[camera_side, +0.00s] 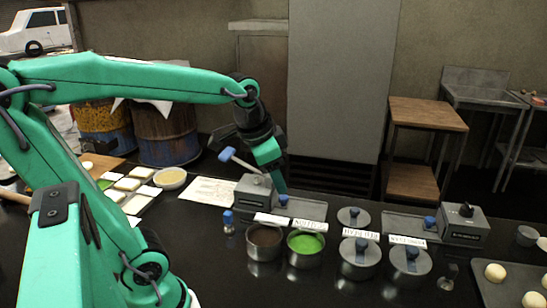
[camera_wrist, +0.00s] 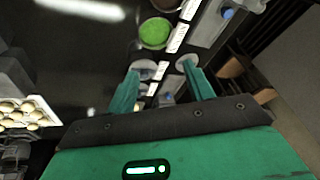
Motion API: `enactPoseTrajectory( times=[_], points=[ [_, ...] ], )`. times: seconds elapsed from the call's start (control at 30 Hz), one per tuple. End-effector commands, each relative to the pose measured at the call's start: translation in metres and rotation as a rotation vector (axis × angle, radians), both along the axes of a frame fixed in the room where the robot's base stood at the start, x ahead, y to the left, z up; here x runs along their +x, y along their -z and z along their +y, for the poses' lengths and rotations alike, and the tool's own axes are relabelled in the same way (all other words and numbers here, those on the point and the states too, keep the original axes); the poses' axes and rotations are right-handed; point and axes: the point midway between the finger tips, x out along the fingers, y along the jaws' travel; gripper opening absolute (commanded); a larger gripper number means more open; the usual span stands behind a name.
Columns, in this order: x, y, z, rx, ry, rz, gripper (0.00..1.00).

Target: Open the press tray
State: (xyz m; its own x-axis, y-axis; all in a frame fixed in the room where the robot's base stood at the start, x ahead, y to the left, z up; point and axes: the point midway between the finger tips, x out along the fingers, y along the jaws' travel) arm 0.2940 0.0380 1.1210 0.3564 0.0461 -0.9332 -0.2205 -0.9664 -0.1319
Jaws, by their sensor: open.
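The press is a grey box (camera_side: 255,190) with a blue-ended lever (camera_side: 228,155), left of centre in the side view. Its flat grey tray (camera_side: 305,208) extends to the right and carries a blue knob (camera_side: 283,199). The tray also shows at the top of the wrist view (camera_wrist: 207,28), with its knob (camera_wrist: 228,13). My gripper (camera_side: 281,188) points down, just above the knob in the side picture; its depth is unclear. In the wrist view my gripper (camera_wrist: 161,70) has its fingers apart, with the knob outside them, up and right. I see no contact.
Bowls of brown (camera_side: 265,237) and green (camera_side: 306,243) filling stand in front, with lidded pots (camera_side: 360,258) to their right. A second grey machine (camera_side: 463,226) with its own tray (camera_side: 405,226) stands further right. Dough balls (camera_side: 495,272) lie at the right edge.

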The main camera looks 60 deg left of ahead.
Motion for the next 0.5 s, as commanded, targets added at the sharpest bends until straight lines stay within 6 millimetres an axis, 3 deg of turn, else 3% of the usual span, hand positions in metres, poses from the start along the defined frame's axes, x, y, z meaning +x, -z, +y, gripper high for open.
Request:
enactPoseTrajectory(
  times=[0.5],
  points=[
    [0.083,0.028,0.072,0.094,0.268,0.169,0.52]
  ],
)
